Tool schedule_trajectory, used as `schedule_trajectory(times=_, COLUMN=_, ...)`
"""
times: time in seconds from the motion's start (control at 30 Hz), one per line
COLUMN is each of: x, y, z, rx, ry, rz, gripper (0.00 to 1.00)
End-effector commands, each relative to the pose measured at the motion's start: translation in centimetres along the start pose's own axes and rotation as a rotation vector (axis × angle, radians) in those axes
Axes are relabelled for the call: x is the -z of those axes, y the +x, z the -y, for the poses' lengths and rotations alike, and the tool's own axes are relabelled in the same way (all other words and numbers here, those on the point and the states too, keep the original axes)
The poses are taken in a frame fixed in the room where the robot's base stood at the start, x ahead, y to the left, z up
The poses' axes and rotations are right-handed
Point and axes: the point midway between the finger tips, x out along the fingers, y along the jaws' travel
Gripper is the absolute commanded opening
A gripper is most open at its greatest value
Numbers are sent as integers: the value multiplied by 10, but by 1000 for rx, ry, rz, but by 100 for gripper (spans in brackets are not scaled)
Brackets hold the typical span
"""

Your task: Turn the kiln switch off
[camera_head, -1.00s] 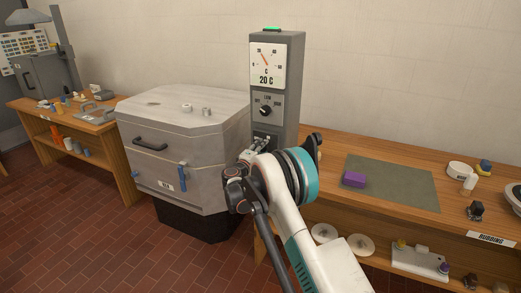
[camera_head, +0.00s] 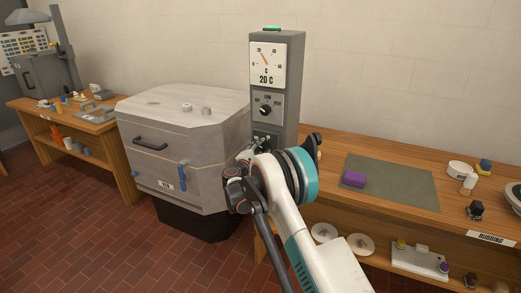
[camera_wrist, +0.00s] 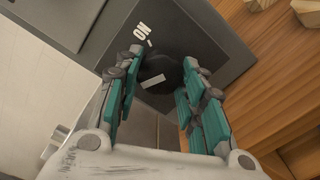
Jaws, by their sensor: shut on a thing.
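The kiln's grey control column (camera_head: 290,100) stands at the kiln's right rear, with a gauge reading 20 C and a dial (camera_head: 265,110) above the switch panel. The kiln switch (camera_wrist: 158,72) is a dark round knob with a white bar, between my fingers in the wrist view. The word ON is printed beyond it; the white bar lies across rather than towards that word. My gripper (camera_wrist: 160,68) has its teal-padded fingers either side of the knob, shut on it. In the head view my gripper (camera_head: 258,145) is at the column's lower front, and my wrist hides much of the switch.
The closed kiln (camera_head: 180,120) stands left of the column, with small pieces on its lid. A wooden bench (camera_head: 400,165) on the right holds a green mat (camera_head: 405,185) and a purple block (camera_head: 354,179). A green light (camera_head: 272,28) tops the column.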

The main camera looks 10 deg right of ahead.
Motion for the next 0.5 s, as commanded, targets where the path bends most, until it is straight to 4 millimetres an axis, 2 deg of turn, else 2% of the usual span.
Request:
schedule_trajectory(times=0.33, x=1, y=-1, z=0, rx=-1, ry=-3, rz=-2, gripper=13)
schedule_trajectory(times=0.37, x=1, y=-1, z=0, rx=-1, ry=-3, rz=-2, gripper=39)
schedule_trajectory(times=0.4, x=1, y=-1, z=0, rx=-1, ry=-3, rz=-2, gripper=48)
schedule_trajectory(times=0.43, x=1, y=-1, z=0, rx=-1, ry=-3, rz=-2, gripper=55)
schedule_trajectory(times=0.5, x=1, y=-1, z=0, rx=-1, ry=-3, rz=-2, gripper=57)
